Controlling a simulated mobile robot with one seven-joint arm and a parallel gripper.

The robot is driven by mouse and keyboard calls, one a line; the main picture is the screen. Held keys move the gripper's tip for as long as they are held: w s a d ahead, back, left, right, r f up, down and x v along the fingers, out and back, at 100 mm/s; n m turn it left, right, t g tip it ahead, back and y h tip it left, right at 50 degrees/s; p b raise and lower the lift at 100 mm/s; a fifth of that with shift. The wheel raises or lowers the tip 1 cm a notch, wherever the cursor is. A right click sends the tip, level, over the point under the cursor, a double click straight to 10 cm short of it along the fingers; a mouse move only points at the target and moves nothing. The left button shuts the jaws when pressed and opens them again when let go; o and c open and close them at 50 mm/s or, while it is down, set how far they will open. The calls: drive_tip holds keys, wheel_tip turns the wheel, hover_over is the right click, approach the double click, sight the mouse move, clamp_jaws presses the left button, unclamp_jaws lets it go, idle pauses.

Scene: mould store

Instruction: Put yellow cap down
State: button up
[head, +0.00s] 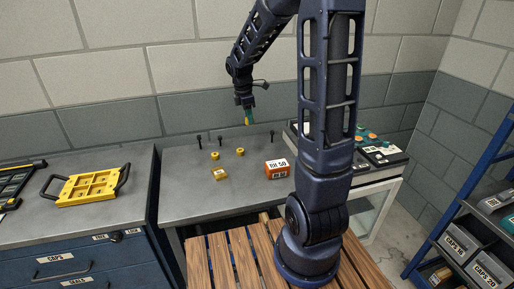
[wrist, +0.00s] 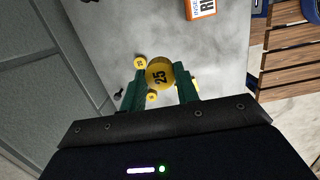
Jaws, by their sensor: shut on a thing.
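My gripper (head: 246,117) is shut on a yellow cap (wrist: 160,73) marked 25, held between its two green fingers in the wrist view. In the head view the held cap (head: 249,122) shows as a small yellow patch at the fingertips, in the air above the grey bench (head: 190,203). Two other small round yellow caps, one on the left (head: 215,156) and one on the right (head: 239,152), rest on the bench below. A yellow block (head: 220,174) lies in front of them.
An orange box (head: 277,168) with a white label stands right of the caps. Several thin black pegs (head: 198,139) stand along the back. A cabinet with a tray of parts (head: 377,153) is behind my arm. A yellow tray (head: 88,186) lies on the left cabinet. The bench's front left is clear.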

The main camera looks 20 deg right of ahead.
hover_over(261, 151)
drive_tip(key=f, duration=2)
drive_tip(key=shift+a, duration=0.25)
drive_tip(key=shift+f, duration=0.1)
drive_tip(key=o, duration=0.9)
